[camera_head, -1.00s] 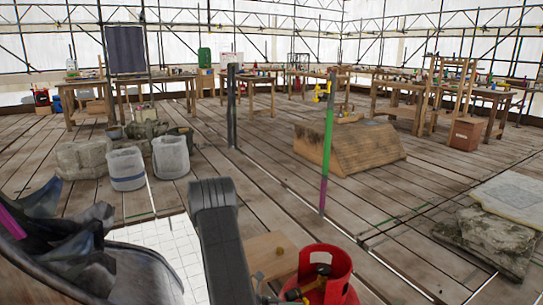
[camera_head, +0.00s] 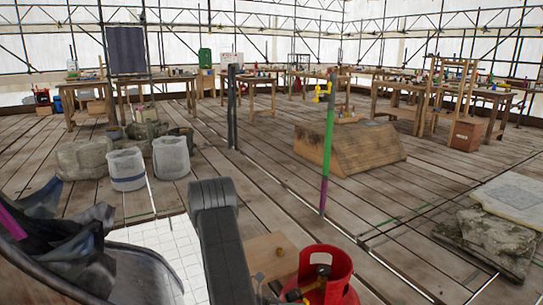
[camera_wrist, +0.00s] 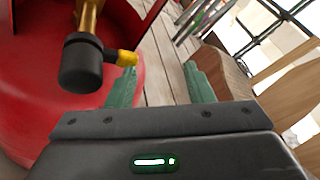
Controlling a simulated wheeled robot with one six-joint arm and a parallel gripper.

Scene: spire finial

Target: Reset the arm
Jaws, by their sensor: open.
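My gripper (camera_wrist: 160,84) shows in the wrist view with its two green fingers apart and nothing between them. A red gas cylinder (camera_wrist: 35,100) fills the left of that view. Its brass valve with a black body (camera_wrist: 85,62) and yellow outlet lies close by the left finger; I cannot tell whether they touch. In the head view the red cylinder (camera_head: 338,264) stands at the bottom centre, right of my dark arm. My gripper cannot be made out clearly there.
A wooden block (camera_head: 271,252) lies just left of the cylinder. A green pole with a yellow tap (camera_head: 328,135) stands behind it. Stone slabs (camera_head: 488,240) lie at the right. White buckets (camera_head: 126,168) stand at the left. The plank floor between is largely clear.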

